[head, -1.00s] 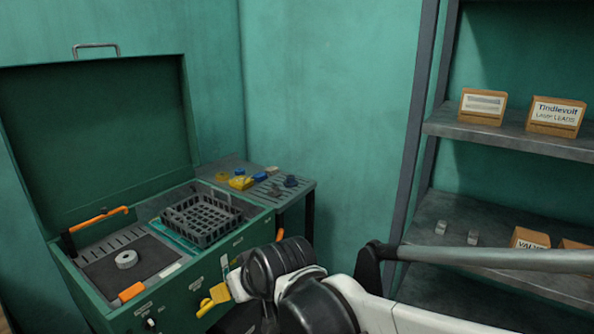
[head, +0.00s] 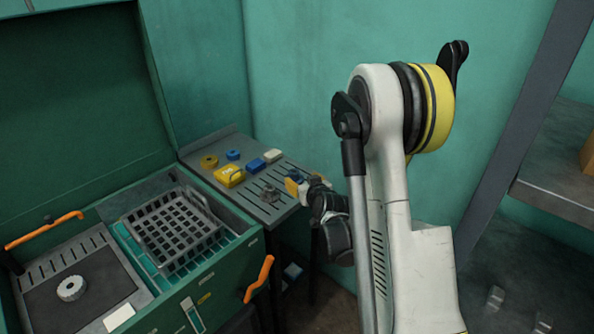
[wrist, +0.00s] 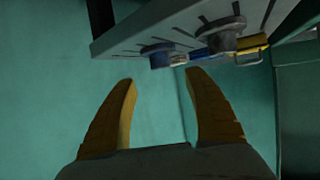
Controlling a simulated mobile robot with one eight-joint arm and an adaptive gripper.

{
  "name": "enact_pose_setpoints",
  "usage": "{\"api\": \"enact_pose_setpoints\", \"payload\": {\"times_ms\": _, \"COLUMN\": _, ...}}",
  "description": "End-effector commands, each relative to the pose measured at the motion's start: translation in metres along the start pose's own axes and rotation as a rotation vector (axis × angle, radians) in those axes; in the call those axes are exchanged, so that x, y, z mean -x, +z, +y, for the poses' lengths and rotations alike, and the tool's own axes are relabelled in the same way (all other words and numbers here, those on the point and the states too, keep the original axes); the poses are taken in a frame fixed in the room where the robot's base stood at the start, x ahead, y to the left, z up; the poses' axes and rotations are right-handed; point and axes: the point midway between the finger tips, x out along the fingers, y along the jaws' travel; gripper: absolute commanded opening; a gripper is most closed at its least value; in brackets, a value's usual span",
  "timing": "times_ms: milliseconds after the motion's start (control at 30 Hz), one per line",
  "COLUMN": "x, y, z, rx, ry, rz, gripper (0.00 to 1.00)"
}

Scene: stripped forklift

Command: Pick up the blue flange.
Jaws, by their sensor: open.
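The blue flange is partly hidden behind my gripper in the head view; a blue patch (head: 293,175) shows at the right side of the slotted table. In the wrist view, a dark blue round flange (wrist: 155,50) stands near the table edge, beyond the fingertips. My gripper (head: 294,186) is beside the table's right edge, with its yellow fingers (wrist: 160,85) apart and nothing between them. The flange appears apart from the fingers.
A grey flange (head: 270,194) stands close by on the slotted table (head: 235,142). A yellow box (head: 229,176), yellow ring (head: 209,161), blue disc (head: 233,155), blue block (head: 256,165) and white block (head: 273,155) lie behind. The green cabinet holds a basket (head: 180,230).

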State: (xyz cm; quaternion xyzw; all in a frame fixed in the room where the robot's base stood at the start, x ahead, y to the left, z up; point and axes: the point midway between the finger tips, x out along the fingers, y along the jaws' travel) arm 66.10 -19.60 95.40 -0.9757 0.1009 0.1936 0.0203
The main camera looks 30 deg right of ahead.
Motion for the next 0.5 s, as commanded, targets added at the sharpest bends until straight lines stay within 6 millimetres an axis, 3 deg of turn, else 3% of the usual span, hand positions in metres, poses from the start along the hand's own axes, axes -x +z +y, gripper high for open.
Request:
{"api": "enact_pose_setpoints", "payload": {"times_ms": 200, "x": -0.037, "y": 0.002, "z": -0.001, "rx": 0.001, "ry": -0.001, "rz": -0.001, "gripper": 0.61}}
{"api": "enact_pose_setpoints", "payload": {"times_ms": 500, "x": -0.078, "y": -0.001, "z": 0.001, "rx": 0.001, "ry": -0.002, "rz": -0.001, "gripper": 0.61}}
